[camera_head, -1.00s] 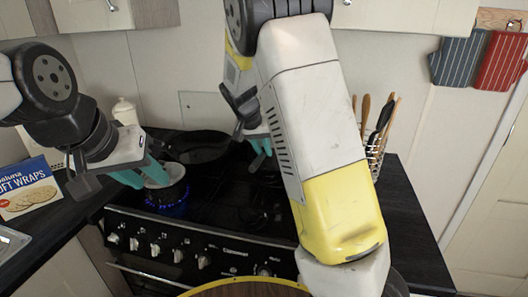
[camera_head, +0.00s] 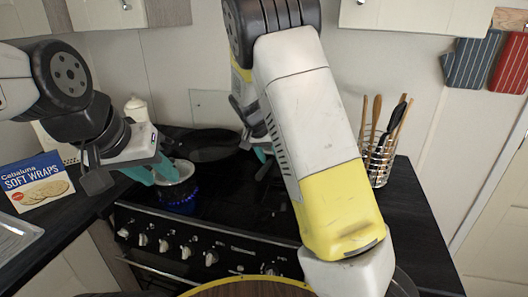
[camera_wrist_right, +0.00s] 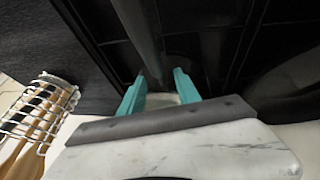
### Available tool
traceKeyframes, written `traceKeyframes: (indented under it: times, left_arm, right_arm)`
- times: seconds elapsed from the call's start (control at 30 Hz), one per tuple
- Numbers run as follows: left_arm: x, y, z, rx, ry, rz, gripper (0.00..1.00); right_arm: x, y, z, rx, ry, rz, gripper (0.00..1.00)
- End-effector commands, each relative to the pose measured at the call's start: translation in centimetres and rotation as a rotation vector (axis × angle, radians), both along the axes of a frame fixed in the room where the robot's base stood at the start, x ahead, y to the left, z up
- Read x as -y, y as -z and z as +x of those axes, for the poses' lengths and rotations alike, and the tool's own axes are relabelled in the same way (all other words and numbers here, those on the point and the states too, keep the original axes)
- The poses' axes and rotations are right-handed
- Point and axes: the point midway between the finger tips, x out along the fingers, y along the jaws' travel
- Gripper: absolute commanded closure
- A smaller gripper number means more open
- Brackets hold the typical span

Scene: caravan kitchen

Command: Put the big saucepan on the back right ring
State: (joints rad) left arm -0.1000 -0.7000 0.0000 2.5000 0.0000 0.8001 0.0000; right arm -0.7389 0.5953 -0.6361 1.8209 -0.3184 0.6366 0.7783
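A dark saucepan with a pale inside (camera_head: 181,173) stands over a lit blue flame at the front left of the hob (camera_head: 235,208). It is the only saucepan I can make out. My left gripper (camera_head: 153,173) is at the saucepan's left side, its teal fingers at the rim; whether they grip it is unclear. My right gripper (camera_head: 264,153) is over the back right of the hob, partly hidden by my right arm. In the right wrist view, its teal fingers (camera_wrist_right: 160,93) are apart, with no held thing visible. The back right ring is mostly hidden.
A black frying pan (camera_head: 208,147) sits at the back left of the hob. A wire utensil holder (camera_head: 379,165) stands right of the hob on the dark worktop (camera_head: 420,215). A soft wraps box (camera_head: 36,182) and a white jar (camera_head: 137,110) stand at the left.

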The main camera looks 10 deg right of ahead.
Motion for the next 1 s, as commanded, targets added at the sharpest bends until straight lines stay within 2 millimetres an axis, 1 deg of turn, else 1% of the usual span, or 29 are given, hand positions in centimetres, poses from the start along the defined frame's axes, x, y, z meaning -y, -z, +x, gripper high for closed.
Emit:
traceKeyframes:
  times: [0.23, 0.33, 0.47, 0.6, 0.73, 0.9, 1.0]
  left_arm:
    - [0.0, 0.0, 0.0, 0.000, 0.000, 0.000, 0.64]
    - [0.0, 0.0, 0.0, 0.000, 0.000, 0.000, 0.64]
    - [0.0, 0.0, 0.0, 0.000, 0.000, 0.000, 0.64]
    - [0.0, 0.0, 0.0, 0.000, 0.000, 0.000, 0.64]
    - [0.0, 0.0, 0.0, 0.000, 0.000, 0.000, 0.64]
    - [0.0, 0.0, 0.0, 0.000, 0.000, 0.000, 0.64]
    - [0.0, 0.0, 0.0, 0.000, 0.000, 0.000, 0.64]
  right_arm:
    - [-0.1, -0.2, 0.0, 0.001, -0.001, 0.001, 0.61]
    - [-0.3, -1.0, -0.2, 0.004, -0.001, 0.003, 0.61]
    - [-1.1, -3.0, -0.8, 0.006, -0.001, 0.004, 0.61]
    - [-2.0, -5.8, -1.7, 0.006, -0.003, 0.003, 0.61]
    - [-2.8, -8.2, -2.5, 0.004, -0.002, 0.004, 0.61]
    - [-3.5, -10.2, -3.2, 0.004, -0.001, 0.002, 0.61]
    - [-3.5, -10.8, -3.6, 0.000, -0.001, 0.006, 0.61]
